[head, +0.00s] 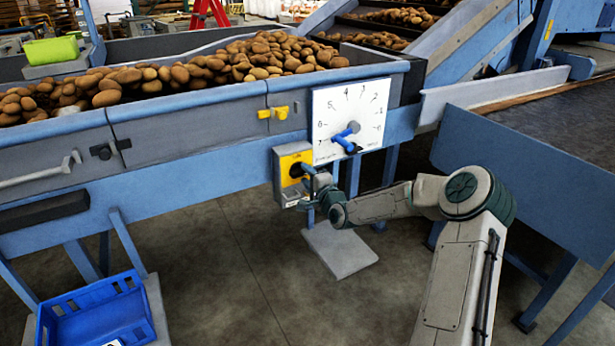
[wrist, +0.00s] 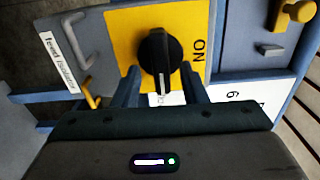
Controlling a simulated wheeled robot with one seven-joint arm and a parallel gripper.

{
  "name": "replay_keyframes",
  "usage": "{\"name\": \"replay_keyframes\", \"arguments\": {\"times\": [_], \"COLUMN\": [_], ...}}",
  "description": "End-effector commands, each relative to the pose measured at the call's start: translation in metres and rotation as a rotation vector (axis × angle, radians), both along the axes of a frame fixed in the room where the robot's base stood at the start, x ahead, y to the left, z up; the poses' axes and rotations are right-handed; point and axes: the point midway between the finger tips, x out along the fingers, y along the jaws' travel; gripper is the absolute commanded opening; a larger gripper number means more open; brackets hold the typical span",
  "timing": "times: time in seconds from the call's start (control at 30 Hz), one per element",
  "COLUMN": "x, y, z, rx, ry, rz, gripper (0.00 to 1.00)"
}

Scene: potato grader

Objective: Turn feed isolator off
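The feed isolator (head: 283,172) is a grey box with a yellow plate and a black rotary knob, mounted under the rail of the potato hopper. In the wrist view the black knob (wrist: 158,52) stands on the yellow plate (wrist: 120,30); "ON" is printed at its right, and other lettering below it is partly hidden. A pale mark shows on the knob's lower end. My gripper (wrist: 163,88) is open, its two fingers apart at either side of the knob's lower end; contact cannot be told. In the head view my gripper (head: 308,183) is at the box's right side.
A white dial (head: 350,105) with a blue pointer is just above and right of the isolator. A yellow handle (head: 279,112) is on the hopper wall. A blue crate (head: 100,312) stands at lower left. Open floor lies in front.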

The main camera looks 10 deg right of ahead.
Motion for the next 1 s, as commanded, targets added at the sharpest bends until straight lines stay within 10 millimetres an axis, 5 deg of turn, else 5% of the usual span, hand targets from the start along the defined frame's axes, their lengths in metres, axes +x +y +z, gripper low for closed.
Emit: {"name": "replay_keyframes", "arguments": {"times": [0.37,1.0], "x": [-0.007,-0.118], "y": [-0.002,-0.039], "z": [0.001,0.001], "rx": [-0.002,0.0], "ry": [-0.002,0.001], "rz": [0.001,-0.001], "gripper": [0.38,0.38]}}
